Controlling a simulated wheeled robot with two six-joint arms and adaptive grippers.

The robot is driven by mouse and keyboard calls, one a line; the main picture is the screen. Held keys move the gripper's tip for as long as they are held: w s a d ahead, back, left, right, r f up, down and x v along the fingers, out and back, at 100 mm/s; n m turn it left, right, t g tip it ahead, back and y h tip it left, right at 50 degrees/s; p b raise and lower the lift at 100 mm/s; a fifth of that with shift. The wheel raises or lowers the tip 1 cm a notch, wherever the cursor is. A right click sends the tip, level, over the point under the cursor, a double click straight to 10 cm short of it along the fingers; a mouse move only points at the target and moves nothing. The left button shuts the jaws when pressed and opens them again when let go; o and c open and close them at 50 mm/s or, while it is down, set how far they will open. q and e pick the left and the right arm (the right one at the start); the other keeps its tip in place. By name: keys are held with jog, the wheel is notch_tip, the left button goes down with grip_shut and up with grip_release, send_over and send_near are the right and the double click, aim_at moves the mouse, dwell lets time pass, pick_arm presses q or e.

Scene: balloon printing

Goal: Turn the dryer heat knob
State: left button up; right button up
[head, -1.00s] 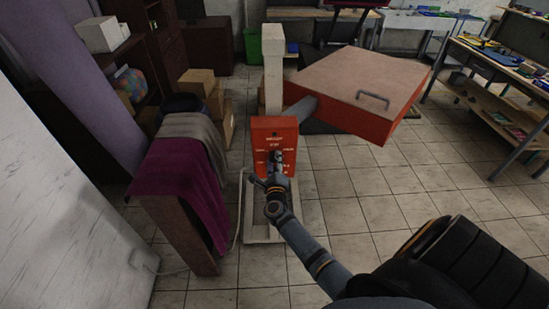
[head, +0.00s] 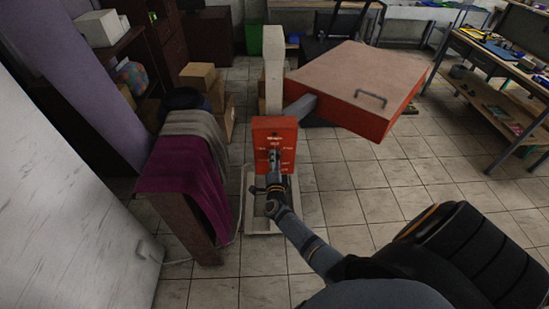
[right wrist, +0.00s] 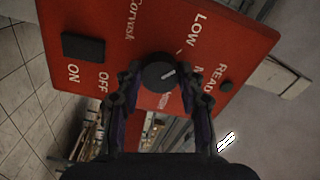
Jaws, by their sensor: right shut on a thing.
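The dryer's red control box (head: 263,128) stands on a pale post, with its printed front facing me. The right wrist view shows this red panel (right wrist: 125,25) tilted, with the black heat knob (right wrist: 157,73) near its lower middle and the words LOW and MEDIUM around it. A white mark shows on the knob. My right gripper (right wrist: 160,77) has one finger on each side of the knob and is shut on it. In the head view, my right gripper (head: 274,163) covers the knob. My left gripper is not in view.
The dryer's large red heater head (head: 352,85) sticks out to the right, above and behind the control box. A rack with purple and grey cloth (head: 185,165) stands close on the left. Tiled floor (head: 355,180) is open on the right. A black ON/OFF switch (right wrist: 82,47) is on the panel.

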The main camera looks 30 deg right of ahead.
jog(key=shift+n+p, duration=0.35)
jog(key=shift+n, duration=0.45)
jog(key=shift+f, duration=0.1)
jog(key=o, duration=1.2)
jog(key=shift+c, duration=0.2)
jog(key=v, duration=1.2)
